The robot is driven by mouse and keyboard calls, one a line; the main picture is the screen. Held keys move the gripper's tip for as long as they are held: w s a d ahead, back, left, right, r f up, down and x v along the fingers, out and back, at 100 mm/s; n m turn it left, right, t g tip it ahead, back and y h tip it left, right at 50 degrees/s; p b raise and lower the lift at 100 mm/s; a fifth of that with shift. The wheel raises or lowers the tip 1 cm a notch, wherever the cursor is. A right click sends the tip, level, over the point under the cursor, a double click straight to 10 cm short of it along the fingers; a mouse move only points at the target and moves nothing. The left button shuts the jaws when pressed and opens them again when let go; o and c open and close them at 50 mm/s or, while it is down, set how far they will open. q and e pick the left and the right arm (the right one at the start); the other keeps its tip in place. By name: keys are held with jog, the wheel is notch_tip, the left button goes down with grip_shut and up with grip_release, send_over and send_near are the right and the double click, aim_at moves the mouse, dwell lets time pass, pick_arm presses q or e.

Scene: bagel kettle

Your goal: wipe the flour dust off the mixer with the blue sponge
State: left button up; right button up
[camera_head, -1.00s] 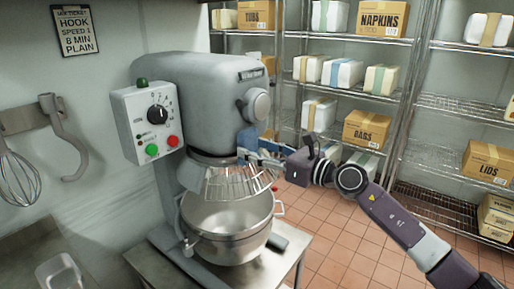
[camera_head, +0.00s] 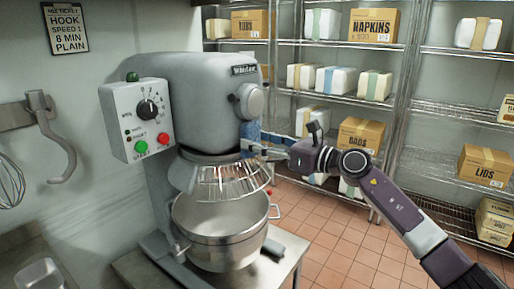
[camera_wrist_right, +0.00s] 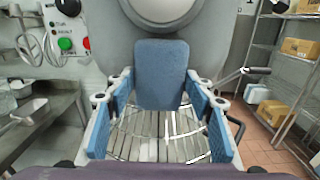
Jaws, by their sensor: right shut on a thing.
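The grey stand mixer (camera_head: 190,90) stands at the left of the head view. Its head fills the top of the wrist view (camera_wrist_right: 100,40). The blue sponge (camera_head: 251,131) is at the front of the mixer head, below the round hub; it also shows upright in the wrist view (camera_wrist_right: 160,75). My right gripper (camera_head: 259,147) is shut on the sponge, with blue-padded fingers on either side of it (camera_wrist_right: 160,86). The sponge appears against the mixer head; exact contact is hidden. I cannot make out flour dust. My left gripper is not in view.
The wire guard (camera_head: 232,182) and steel bowl (camera_head: 222,235) sit below the sponge. A control box (camera_head: 140,120) is on the mixer's left side. A dough hook (camera_head: 62,150) hangs on the wall. Wire shelves with boxes (camera_head: 372,25) stand behind; tiled floor (camera_head: 325,235) is open at right.

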jog(key=shift+w+d+f+b, duration=0.15)
jog(key=shift+w+d+b, duration=0.5)
jog(key=shift+b, duration=0.3)
jog(key=shift+w+d, duration=0.1)
jog(key=shift+w, duration=0.15)
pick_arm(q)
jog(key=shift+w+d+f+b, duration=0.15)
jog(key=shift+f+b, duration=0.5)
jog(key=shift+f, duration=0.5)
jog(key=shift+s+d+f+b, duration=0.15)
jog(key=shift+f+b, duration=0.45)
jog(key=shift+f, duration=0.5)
pick_arm(e)
jog(key=w+d+v, duration=0.1)
jog(key=v, duration=0.6)
jog(key=shift+d, duration=0.35)
